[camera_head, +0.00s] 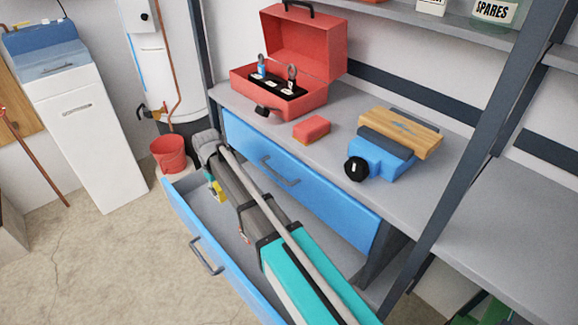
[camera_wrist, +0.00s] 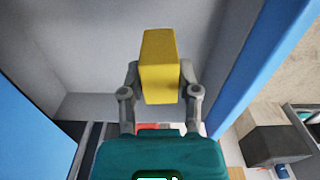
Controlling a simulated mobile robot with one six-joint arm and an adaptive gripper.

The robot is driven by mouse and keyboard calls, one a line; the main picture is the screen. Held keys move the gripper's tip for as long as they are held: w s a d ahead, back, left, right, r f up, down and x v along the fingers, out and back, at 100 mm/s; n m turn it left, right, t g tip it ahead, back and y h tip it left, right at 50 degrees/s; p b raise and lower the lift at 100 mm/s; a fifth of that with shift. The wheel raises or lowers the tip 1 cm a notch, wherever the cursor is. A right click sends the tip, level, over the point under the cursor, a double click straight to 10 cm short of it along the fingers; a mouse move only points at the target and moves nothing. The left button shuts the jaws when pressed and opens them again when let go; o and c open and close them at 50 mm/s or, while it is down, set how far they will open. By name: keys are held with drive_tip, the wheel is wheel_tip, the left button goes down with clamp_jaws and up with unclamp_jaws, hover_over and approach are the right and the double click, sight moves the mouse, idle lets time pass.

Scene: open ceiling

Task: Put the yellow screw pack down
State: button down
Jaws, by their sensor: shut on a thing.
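The yellow screw pack (camera_wrist: 159,68) is held between the two fingers of my gripper (camera_wrist: 160,78) in the wrist view, with grey drawer surfaces behind it. The visible drawer floor is grey and bare. I cannot tell whether the pack touches the drawer floor.
The closed upper drawer (camera_head: 330,205) lies beside my arm. On the bench stand an open red toolbox (camera_head: 318,52), a red box (camera_head: 311,128) and a blue vise (camera_head: 376,160) with a wooden block (camera_head: 408,132). A red bucket (camera_head: 168,156) stands beyond the drawer.

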drive_tip(key=s+d+r+p, duration=0.2)
drive_tip(key=s+r+p, duration=0.4)
drive_tip(key=r+p, duration=0.6)
drive_tip(key=s+d+r+n+p, duration=0.1)
drive_tip(key=s+d+r+p, duration=0.2)
drive_tip(key=s+r+p, duration=0.4)
drive_tip(key=s+d+r+p, duration=0.3)
drive_tip(key=s+r+p, duration=0.3)
drive_tip(key=r+p, duration=1.2)
drive_tip(key=shift+s+r+n, duration=0.15)
drive_tip(key=shift+r+n, duration=0.15)
drive_tip(key=shift+r, duration=0.05)
drive_tip(key=shift+d, duration=0.1)
